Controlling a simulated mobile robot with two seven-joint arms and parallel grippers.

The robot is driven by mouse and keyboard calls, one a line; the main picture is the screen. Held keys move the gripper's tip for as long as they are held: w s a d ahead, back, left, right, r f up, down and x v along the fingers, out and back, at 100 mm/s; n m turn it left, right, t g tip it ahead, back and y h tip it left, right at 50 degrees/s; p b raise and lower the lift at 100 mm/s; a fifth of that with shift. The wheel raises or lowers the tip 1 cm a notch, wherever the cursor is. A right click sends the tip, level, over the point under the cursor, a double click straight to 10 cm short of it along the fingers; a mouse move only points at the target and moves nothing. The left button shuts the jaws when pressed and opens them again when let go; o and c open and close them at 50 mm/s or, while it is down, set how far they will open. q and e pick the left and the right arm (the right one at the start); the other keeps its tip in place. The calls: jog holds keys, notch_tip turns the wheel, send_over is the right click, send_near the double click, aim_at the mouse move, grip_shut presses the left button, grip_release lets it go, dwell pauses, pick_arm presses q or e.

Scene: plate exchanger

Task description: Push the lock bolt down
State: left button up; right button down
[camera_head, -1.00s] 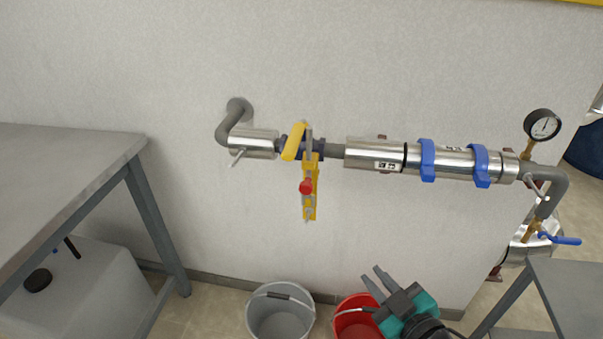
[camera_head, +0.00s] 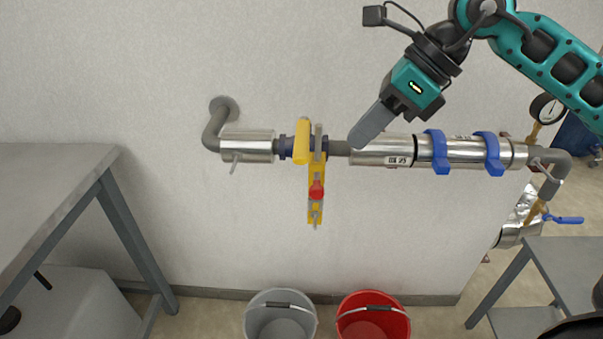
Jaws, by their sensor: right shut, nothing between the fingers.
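The yellow lockout piece (camera_head: 310,192) hangs down from the valve on the wall pipe, with a red padlock-like part (camera_head: 316,190) on it. A grey metal bolt (camera_head: 318,140) stands upright at its top, beside the yellow valve handle (camera_head: 301,141). My right gripper (camera_head: 358,142) comes in from the upper right, shut and empty. Its tip is in front of the pipe, to the right of the bolt and apart from it in the picture. My left gripper is not in view.
The steel pipe section (camera_head: 381,153) with blue clamps (camera_head: 440,152) runs right. A pressure gauge (camera_head: 546,109) is partly hidden by my arm. A grey bucket (camera_head: 281,318) and a red bucket (camera_head: 372,317) stand below. Grey tables stand left (camera_head: 60,180) and right (camera_head: 565,258).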

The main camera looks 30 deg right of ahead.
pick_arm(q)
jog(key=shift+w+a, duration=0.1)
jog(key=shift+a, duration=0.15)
pick_arm(e)
jog(key=shift+w+d+r+h, duration=0.1)
jog(key=shift+d+r+h, duration=0.2)
jog(key=shift+d+h, duration=0.25)
jog(key=shift+w+d+r+h, duration=0.1)
jog(key=shift+d+r+h, duration=0.2)
jog(key=shift+d, duration=0.4)
jog(key=shift+f, duration=0.15)
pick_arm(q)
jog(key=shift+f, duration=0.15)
pick_arm(e)
send_near(320, 188)
jog(key=x, duration=0.7)
pick_arm(q)
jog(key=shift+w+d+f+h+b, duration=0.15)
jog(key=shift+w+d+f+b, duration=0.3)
jog(key=shift+b, duration=0.9)
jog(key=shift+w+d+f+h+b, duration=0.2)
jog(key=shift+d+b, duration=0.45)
jog(key=shift+b, duration=0.7)
pick_arm(e)
jog(key=shift+s+f, duration=0.1)
jog(key=shift+f, duration=2.5)
